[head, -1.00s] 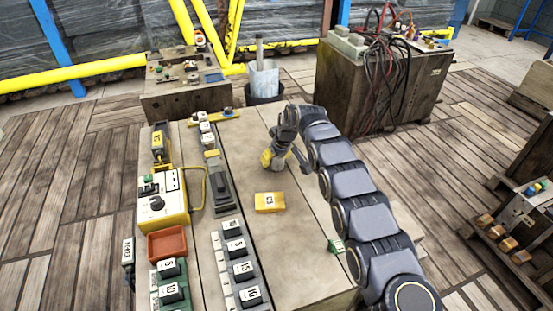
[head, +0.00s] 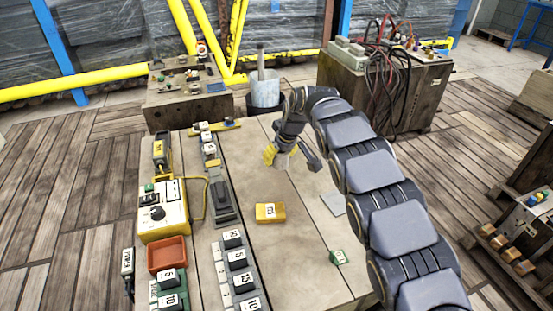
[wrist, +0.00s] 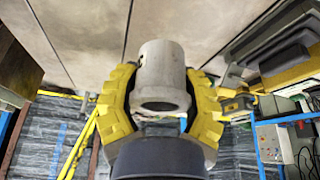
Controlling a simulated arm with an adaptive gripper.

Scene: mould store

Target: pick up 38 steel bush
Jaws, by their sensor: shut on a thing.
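The steel bush (wrist: 163,72) is a plain grey hollow cylinder with its open end towards the wrist camera. My gripper (wrist: 162,88) has its two yellow ribbed fingers closed around it, one on each side. In the head view my gripper (head: 277,155) is over the far part of the table, with its yellow fingers turned down and left. The bush is small and partly hidden there. I cannot tell whether it touches the tabletop.
The left side holds a yellow box (head: 163,215), a red tray (head: 167,254) and racks of numbered blocks (head: 237,260). The table's middle is mostly clear.

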